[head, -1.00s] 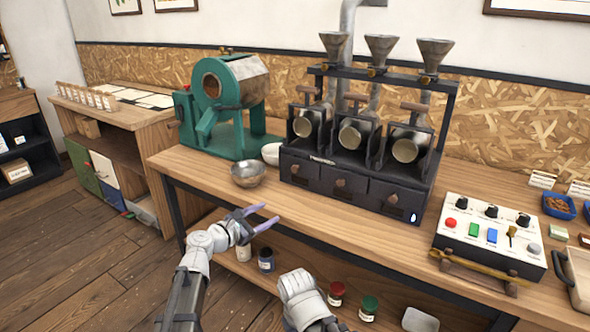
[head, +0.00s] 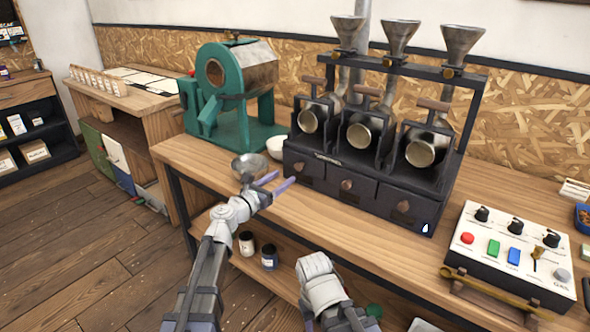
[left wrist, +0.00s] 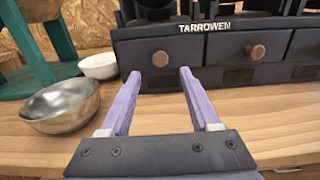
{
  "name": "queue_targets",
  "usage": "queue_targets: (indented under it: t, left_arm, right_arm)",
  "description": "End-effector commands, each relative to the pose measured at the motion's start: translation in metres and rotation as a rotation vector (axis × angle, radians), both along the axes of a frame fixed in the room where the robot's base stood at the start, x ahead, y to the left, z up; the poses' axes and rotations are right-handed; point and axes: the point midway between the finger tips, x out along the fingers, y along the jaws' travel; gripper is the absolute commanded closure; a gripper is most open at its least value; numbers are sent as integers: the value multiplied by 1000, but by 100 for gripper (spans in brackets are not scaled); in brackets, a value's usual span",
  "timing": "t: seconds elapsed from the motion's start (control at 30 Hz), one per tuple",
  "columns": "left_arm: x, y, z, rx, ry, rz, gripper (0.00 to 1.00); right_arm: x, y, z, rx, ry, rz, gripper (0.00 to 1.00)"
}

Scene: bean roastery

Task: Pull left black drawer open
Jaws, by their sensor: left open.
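The black roaster unit has a row of three black drawers with round knobs. The left black drawer (head: 313,173) is shut, and its brown knob (left wrist: 160,59) shows in the left wrist view. My left gripper (head: 281,184) is open and empty, with purple fingers pointing at the left drawer. In the left wrist view the left gripper (left wrist: 157,85) has its fingertips on either side of the knob's line, short of the drawer front and apart from the knob. My right arm is low in the head view, and its fingers cannot be made out.
A metal bowl (left wrist: 62,104) stands close left of my left gripper, with a white bowl (left wrist: 98,66) behind it. A green roaster (head: 232,95) stands at the back left. A control box (head: 513,250) is on the right.

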Motion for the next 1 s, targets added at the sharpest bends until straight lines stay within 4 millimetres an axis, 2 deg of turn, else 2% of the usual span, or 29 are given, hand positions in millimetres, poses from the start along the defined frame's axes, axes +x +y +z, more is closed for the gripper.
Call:
queue_targets:
  t: [0.4, 0.53, 0.77, 1.0]
  left_arm:
    - [50, -36, 0, 1, -1, -2, 38]
    - [57, -41, 0, 1, -1, -1, 38]
    - [56, -41, 0, 1, -1, -1, 38]
    - [56, -41, 0, 1, -1, -1, 63]
  right_arm:
    - [0, 0, 0, 0, 0, 0, 50]
    - [0, 0, 0, 0, 0, 0, 50]
    - [0, 0, 0, 0, 0, 0, 50]
    - [0, 0, 0, 0, 0, 0, 50]
